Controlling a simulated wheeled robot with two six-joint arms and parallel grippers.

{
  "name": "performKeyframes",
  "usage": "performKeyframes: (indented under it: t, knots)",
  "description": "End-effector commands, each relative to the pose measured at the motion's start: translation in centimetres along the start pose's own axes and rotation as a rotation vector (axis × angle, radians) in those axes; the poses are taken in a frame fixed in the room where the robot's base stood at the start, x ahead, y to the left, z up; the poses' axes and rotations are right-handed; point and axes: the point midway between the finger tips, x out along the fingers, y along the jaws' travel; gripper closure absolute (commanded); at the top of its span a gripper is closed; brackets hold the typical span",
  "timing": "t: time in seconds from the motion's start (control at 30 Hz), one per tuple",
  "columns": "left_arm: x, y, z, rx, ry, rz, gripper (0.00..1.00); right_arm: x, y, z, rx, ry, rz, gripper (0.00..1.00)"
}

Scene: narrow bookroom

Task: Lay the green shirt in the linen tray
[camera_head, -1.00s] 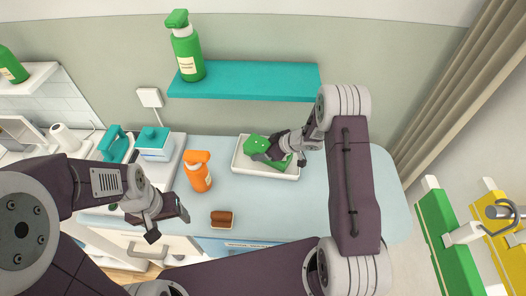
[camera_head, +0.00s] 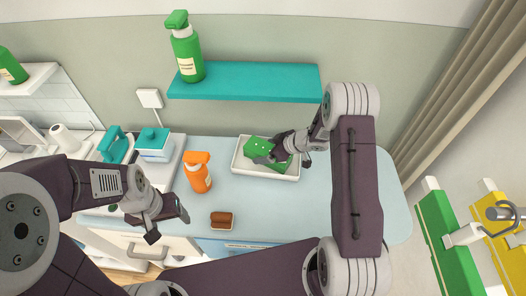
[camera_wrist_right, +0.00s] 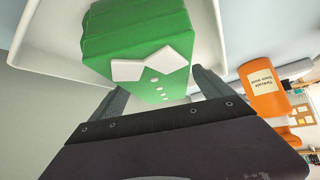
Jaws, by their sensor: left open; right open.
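The green shirt (camera_head: 258,148), folded with a white collar and buttons, lies in the white linen tray (camera_head: 238,164) on the counter. It also shows in the right wrist view (camera_wrist_right: 140,30), inside the tray's pale walls (camera_wrist_right: 40,28). My right gripper (camera_head: 272,158) is open at the shirt's collar end, over the tray. In the right wrist view its two fingers (camera_wrist_right: 155,92) stand apart on either side of the collar end; I cannot tell whether they touch the cloth. My left gripper (camera_head: 168,222) is open and empty in front of the counter's left part.
An orange bottle (camera_head: 198,174) and a small brown item (camera_head: 221,220) stand left of the tray. A teal box (camera_head: 155,143) is at the back left. A teal shelf (camera_head: 250,80) with a green bottle (camera_head: 187,50) hangs above. The counter right of the tray is clear.

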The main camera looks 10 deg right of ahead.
Motion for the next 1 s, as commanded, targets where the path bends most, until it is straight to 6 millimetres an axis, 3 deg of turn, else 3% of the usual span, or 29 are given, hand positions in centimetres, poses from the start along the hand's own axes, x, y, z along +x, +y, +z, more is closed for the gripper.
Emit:
performKeyframes:
  t: [0.1,0.3,0.43,0.63,0.77,0.87,0.93,1.0]
  knots:
    - [-0.4,0.0,0.0,0.000,0.000,0.000,0.28,-3.5,0.2,-0.1,0.001,0.001,0.005,0.10]
    - [-1.0,0.0,-0.1,0.000,0.000,0.000,0.28,-8.0,0.1,-0.1,0.000,0.000,0.005,0.10]
    - [-1.2,0.0,-0.1,0.000,0.000,0.000,0.28,-9.4,0.0,-0.1,0.000,0.001,0.002,0.10]
    - [-1.1,0.0,-0.1,0.000,0.000,0.000,0.28,-9.8,0.1,-0.1,0.002,-0.003,0.013,0.10]
    - [-1.1,0.0,-0.1,0.000,0.000,0.000,0.28,-10.6,1.9,-1.2,0.039,-0.046,0.161,0.10]
    - [-1.1,0.0,-0.1,0.000,0.000,0.000,0.28,-12.6,3.0,-1.2,0.131,-0.136,0.342,0.10]
    - [-1.1,0.0,-0.1,0.000,0.000,0.000,0.28,-14.4,2.3,-0.2,0.224,-0.220,0.436,0.10]
    - [-1.1,0.0,-0.1,0.000,0.000,0.000,0.28,-16.2,0.3,1.3,0.333,-0.314,0.490,0.10]
